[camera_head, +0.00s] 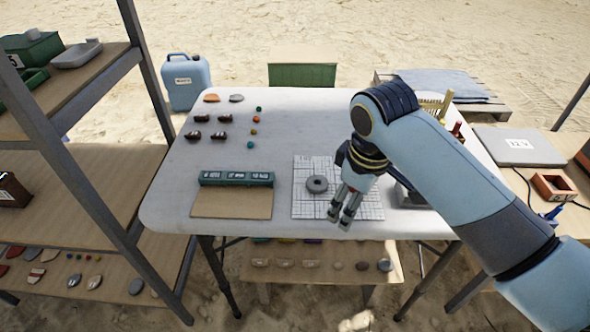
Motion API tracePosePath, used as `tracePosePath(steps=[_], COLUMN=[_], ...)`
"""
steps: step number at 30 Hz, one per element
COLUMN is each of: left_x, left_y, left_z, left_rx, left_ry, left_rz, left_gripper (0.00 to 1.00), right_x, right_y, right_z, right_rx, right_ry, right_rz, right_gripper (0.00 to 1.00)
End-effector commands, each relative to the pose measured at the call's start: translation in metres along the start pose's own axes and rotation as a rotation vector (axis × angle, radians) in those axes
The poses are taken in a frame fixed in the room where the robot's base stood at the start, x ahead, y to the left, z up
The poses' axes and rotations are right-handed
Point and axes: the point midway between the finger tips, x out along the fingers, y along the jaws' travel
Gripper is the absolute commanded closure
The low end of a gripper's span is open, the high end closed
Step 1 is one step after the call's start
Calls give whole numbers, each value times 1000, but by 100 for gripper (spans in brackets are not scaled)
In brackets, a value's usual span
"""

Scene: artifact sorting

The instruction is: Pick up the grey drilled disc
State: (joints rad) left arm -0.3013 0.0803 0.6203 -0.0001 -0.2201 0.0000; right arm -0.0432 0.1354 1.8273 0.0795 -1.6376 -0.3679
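The grey drilled disc (317,184) lies flat on a white gridded sheet (310,208) on the white table (300,118). It has a hole in its middle. My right gripper (341,222) reaches in from the right and points down, just right of and nearer than the disc, over the sheet's front part. Its fingers look slightly apart, with nothing seen between them. It does not touch the disc in this view. My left gripper is not in view.
A green labelled box row (236,179) stands on a brown board (230,204) left of the sheet. Small sherds and beads (222,119) lie at the table's back left. A grey device (407,196) is partly hidden behind my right arm. Shelves (80,180) stand left.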

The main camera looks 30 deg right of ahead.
Motion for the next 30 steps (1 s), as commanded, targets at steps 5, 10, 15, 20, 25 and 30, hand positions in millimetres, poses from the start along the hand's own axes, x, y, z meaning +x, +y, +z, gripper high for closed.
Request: tracePosePath(steps=[5, 10, 15, 20, 25, 30], left_x=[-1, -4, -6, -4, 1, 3], left_y=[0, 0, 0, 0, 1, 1], left_z=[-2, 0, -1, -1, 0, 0], left_rx=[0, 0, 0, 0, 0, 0], left_ry=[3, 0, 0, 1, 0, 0], left_rz=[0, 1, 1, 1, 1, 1], left_gripper=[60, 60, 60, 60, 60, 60], right_x=[-3, -14, -30, -23, 6, 22], right_y=[20, 39, 54, 58, 54, 53], right_z=[-34, -66, -94, -100, -97, -96], right_rx=[-79, -161, -235, -262, -263, -263], right_ry=[-34, -62, -82, -92, -92, -91], right_rz=[-28, -63, -100, -117, -117, -116], right_gripper=[27, 27, 27, 27, 27, 27])
